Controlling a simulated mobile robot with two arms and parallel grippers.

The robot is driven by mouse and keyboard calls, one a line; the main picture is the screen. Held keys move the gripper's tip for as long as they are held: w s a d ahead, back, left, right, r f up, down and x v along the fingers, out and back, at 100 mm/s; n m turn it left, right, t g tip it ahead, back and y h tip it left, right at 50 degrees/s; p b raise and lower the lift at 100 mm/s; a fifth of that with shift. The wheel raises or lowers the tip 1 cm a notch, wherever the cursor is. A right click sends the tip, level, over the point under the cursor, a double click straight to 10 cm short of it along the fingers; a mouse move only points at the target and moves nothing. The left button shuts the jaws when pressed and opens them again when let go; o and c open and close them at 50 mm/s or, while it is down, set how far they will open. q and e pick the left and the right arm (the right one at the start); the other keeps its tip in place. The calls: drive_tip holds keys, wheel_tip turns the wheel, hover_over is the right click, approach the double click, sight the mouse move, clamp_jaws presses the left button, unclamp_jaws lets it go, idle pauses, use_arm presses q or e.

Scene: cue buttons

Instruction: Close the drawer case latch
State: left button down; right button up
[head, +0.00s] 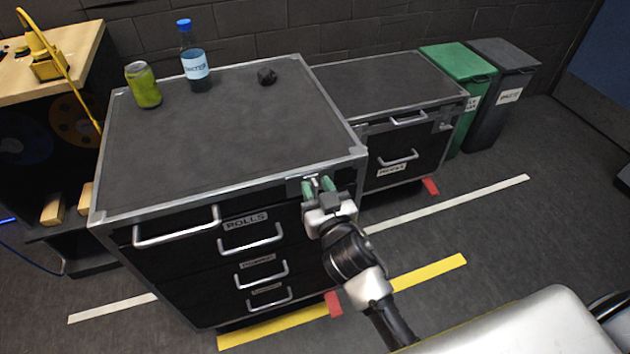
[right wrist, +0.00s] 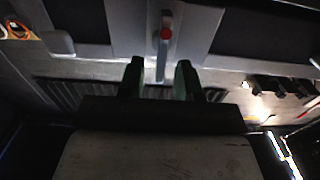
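The drawer case (head: 225,135) is a large black cabinet with metal edges and several drawers with silver handles. Its latch (head: 311,179) is at the top right of the front face, partly hidden by my right gripper. In the right wrist view the latch shows as a narrow metal lever (right wrist: 162,62) with a red dot. My right gripper (head: 319,186) is at the latch with its green-tipped fingers apart. In the right wrist view the fingers (right wrist: 158,74) stand either side of the lever's lower end; contact cannot be told. My left gripper is out of view.
A green can (head: 143,86), a water bottle (head: 195,65) and a small dark lump (head: 267,76) stand on the case top. A second, lower cabinet (head: 385,82) stands to the right, with green (head: 462,62) and grey bins (head: 507,65) beyond.

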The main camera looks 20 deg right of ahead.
drive_tip(key=shift+w, duration=0.75)
clamp_jaws()
drive_tip(key=shift+s, duration=0.1)
